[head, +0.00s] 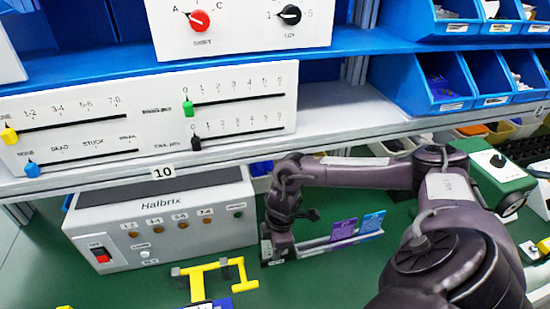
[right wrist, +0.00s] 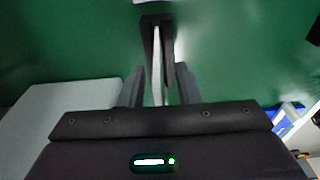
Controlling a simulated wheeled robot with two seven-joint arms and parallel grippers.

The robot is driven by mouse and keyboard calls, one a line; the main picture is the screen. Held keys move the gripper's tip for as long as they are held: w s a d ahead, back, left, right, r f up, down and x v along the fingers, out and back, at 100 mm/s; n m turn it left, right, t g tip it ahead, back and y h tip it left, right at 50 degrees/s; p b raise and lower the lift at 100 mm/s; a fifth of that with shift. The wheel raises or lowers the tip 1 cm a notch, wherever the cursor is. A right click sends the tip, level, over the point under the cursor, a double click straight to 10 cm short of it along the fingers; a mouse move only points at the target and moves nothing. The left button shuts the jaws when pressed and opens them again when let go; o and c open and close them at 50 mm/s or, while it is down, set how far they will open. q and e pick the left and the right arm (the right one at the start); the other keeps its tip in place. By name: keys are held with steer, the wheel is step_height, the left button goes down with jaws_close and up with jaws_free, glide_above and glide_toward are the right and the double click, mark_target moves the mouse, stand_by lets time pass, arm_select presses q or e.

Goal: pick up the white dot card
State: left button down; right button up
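My right gripper (head: 279,236) points down at the left end of a card rack (head: 318,250) on the green bench. In the right wrist view its two grey fingers (right wrist: 160,84) stand apart. A thin pale strip (right wrist: 157,68), which looks like a white card seen edge-on, lies between them, with space on both sides. The strip runs into a dark holder (right wrist: 156,20). Its face and any dot are hidden. A purple card (head: 343,229) and a blue card (head: 372,222) stand further right in the rack. My left gripper is not in view.
A grey Halbrix box (head: 160,220) with a red switch stands left of my gripper. A yellow frame (head: 215,272) lies in front. A shelf with slider panels (head: 150,115) and blue bins (head: 437,85) hangs above. A green device (head: 492,172) stands at right.

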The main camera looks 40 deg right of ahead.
jaws_close()
steer(key=shift+r, duration=0.1)
stand_by(0.3)
